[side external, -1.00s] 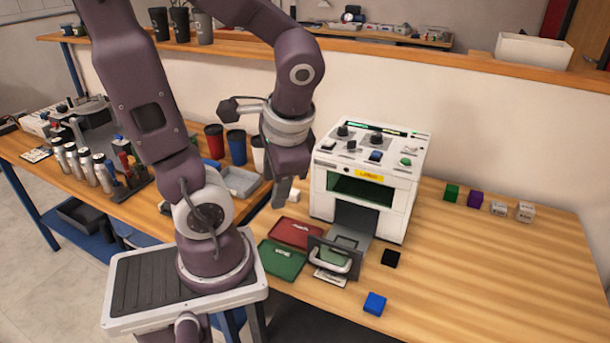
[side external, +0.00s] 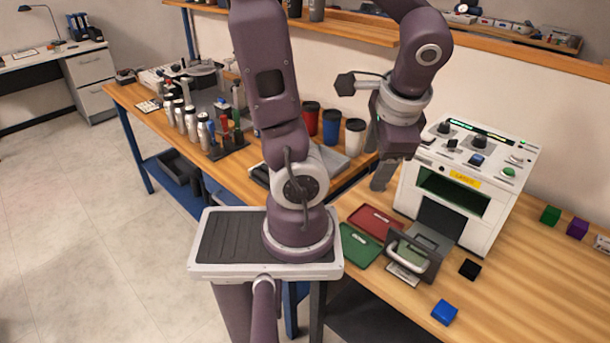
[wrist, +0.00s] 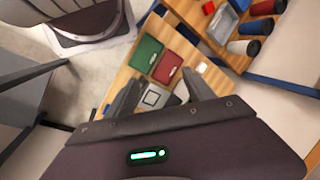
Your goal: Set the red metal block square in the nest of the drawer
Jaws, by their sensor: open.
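A small red block (wrist: 208,7) shows at the top of the wrist view, beside a grey tray; I cannot make it out in the side view. The laser marker's drawer (side external: 408,256) is pulled out, with its upright front plate and handle towards the front. In the wrist view the drawer's nest (wrist: 152,98) is a pale square in a dark frame, with nothing red in it. My gripper (side external: 382,176) hangs above the bench just left of the marker. In the wrist view its fingers are apart (wrist: 160,92) and nothing is between them.
The marker housing (side external: 470,185) stands close to my gripper's right. A green tray (side external: 358,246) and a red tray (side external: 375,221) lie left of the drawer. Cups (side external: 331,126) stand behind.

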